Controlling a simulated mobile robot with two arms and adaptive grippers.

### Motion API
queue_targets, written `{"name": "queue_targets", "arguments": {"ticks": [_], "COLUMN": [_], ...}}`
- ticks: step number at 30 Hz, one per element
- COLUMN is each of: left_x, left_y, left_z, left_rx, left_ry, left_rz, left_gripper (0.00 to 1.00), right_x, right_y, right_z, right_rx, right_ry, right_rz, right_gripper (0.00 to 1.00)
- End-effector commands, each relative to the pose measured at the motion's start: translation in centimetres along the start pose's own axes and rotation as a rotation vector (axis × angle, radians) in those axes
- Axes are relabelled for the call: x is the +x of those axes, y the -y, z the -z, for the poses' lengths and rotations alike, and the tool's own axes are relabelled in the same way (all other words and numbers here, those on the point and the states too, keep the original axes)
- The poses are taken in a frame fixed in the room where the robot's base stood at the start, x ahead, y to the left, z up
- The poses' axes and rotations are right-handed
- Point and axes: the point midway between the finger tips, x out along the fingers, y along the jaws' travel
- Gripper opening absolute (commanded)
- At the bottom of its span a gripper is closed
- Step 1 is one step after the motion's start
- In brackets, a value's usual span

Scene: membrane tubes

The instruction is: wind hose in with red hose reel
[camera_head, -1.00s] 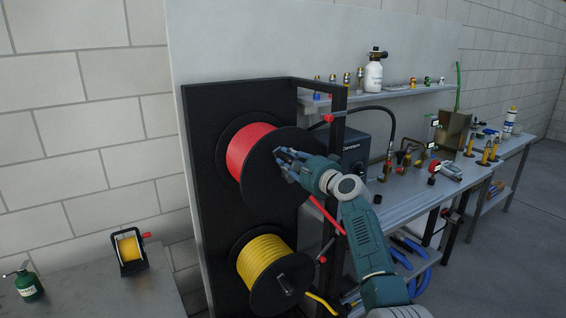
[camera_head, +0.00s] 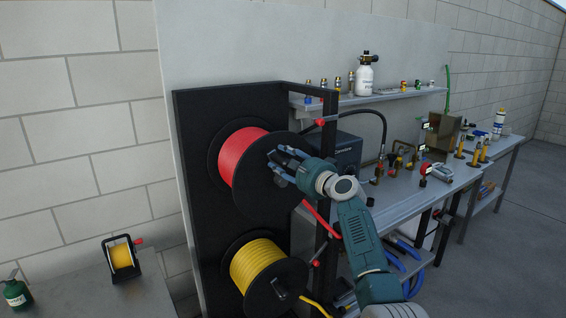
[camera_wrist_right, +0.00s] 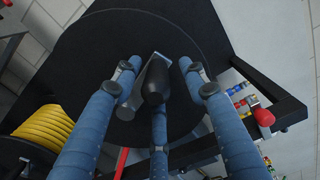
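The red hose reel (camera_head: 241,155) is mounted on a black upright frame, with red hose wound on its drum and a dark disc (camera_head: 258,197) on its front. The free red hose (camera_head: 322,217) runs down to the right behind my arm. My right gripper (camera_head: 275,160) is in front of the disc. In the right wrist view, its blue fingers (camera_wrist_right: 158,75) surround the black crank handle (camera_wrist_right: 155,85). Gaps show between the side fingers and the handle, so it looks open around it. The lower finger overlaps the handle's near end; contact is unclear. My left gripper is not in view.
A yellow hose reel (camera_head: 258,265) sits just below, with its own crank. A steel workbench (camera_head: 400,200) with fittings and a shelf (camera_head: 375,98) stand to the right. A small yellow reel (camera_head: 122,256) and a green can (camera_head: 17,294) stand on the left table.

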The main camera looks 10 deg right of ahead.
Motion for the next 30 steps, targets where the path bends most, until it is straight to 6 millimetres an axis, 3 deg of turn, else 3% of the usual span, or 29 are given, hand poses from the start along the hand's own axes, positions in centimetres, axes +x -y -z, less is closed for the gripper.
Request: {"name": "queue_targets", "arguments": {"ticks": [11,30], "left_x": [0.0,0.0], "left_y": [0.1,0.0], "left_z": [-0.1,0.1], "left_rx": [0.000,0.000], "left_ry": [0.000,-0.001], "left_rz": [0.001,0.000], "left_gripper": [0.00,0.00], "right_x": [-0.9,-10.5], "right_y": [-0.3,-0.2], "right_z": [0.0,0.1], "right_rx": [-0.002,-0.001], "right_ry": [0.001,-0.001], "right_rz": [-0.003,-0.002], "right_gripper": [0.42,0.42]}}
